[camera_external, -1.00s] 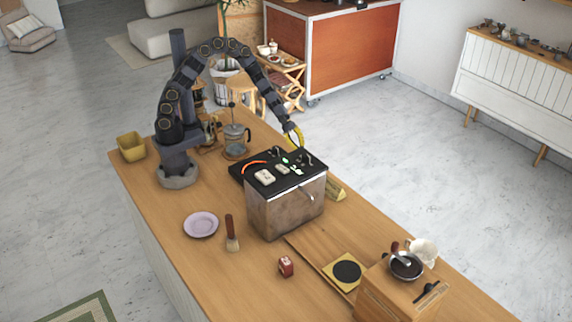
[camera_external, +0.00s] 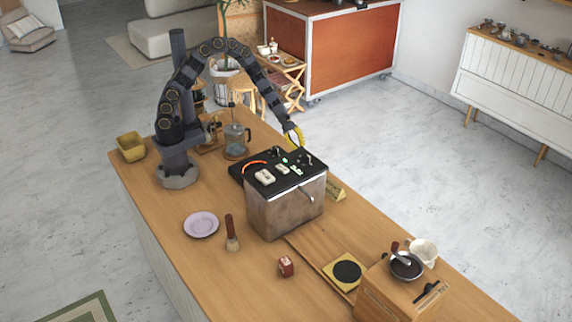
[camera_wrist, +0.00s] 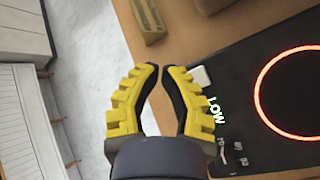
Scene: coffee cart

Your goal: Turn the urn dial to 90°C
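The urn (camera_external: 285,208) is a brownish metal box with a black top panel (camera_external: 240,172); the panel also shows in the wrist view (camera_wrist: 262,62). It bears a glowing red ring (camera_wrist: 258,92), pale blocks, green lettering and small dark knobs. The lettering "LOW" (camera_wrist: 213,111) and small white dial marks (camera_wrist: 238,146) lie right of my gripper in the wrist view. I cannot tell which knob is the temperature dial or read its setting. My yellow gripper (camera_external: 297,146) is above the panel's far edge. In the wrist view my gripper (camera_wrist: 160,67) has its tips close together, a narrow gap between them, holding nothing.
A small wedge-shaped block (camera_external: 337,191) stands on the counter behind the urn. A glass press (camera_external: 236,140) stands left of it. Above the panel is free room.

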